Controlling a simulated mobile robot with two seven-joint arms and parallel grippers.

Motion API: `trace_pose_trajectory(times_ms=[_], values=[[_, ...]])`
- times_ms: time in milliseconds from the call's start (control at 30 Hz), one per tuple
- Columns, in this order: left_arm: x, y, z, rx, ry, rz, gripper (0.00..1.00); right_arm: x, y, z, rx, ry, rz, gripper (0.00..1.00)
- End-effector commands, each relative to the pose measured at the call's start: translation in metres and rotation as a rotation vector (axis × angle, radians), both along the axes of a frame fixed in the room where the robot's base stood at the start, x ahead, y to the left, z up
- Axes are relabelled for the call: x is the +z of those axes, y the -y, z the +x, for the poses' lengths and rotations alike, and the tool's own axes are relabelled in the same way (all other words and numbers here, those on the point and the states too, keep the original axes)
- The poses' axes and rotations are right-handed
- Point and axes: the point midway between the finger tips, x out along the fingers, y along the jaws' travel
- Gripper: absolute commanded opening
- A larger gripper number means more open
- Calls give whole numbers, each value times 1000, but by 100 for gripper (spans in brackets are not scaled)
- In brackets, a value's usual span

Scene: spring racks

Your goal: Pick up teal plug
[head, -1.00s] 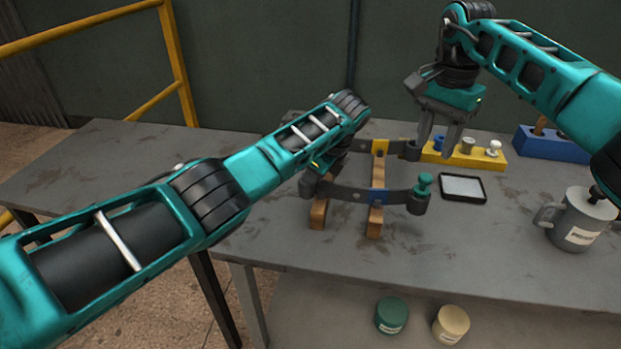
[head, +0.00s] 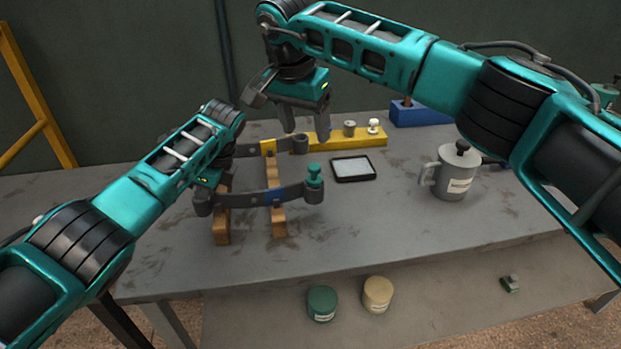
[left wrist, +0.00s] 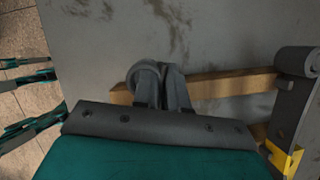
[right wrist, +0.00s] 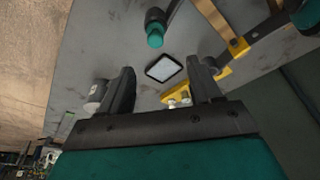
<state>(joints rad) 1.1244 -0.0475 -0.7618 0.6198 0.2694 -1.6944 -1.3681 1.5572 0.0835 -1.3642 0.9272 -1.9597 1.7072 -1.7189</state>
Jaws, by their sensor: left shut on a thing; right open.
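The teal plug (head: 314,176) stands upright at the right end of the nearer dark leaf spring (head: 262,195). It also shows in the right wrist view (right wrist: 155,36), beyond my fingertips. My left gripper (head: 204,196) is shut on the left end of this spring; the left wrist view shows its fingers around the rolled eye (left wrist: 148,80). My right gripper (head: 305,125) is open and empty. It hangs above the left end of the yellow block, behind the plug and apart from it.
Wooden rack bars (head: 278,218) carry the springs. The yellow block (head: 372,138) holds a grey and a white plug. A black-framed tray (head: 353,169) lies right of the teal plug. A grey mug (head: 453,175) and blue block (head: 420,116) stand farther right. Two lidded jars (head: 322,303) sit below.

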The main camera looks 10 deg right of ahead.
Motion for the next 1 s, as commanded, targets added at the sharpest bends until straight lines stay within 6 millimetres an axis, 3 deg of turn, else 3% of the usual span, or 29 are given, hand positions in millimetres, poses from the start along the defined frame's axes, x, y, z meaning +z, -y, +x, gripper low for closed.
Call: trace_pose_trajectory(times_ms=[333,633,1000], values=[[0,0,0,0,1,0,0,-1,-10,-17,-10,126,-61,64],[1,0,0,0,1,0,0,-46,0,-3,-13,127,-62,64],[1,0,0,0,1,0,0,-80,11,5,-12,127,-62,64]])
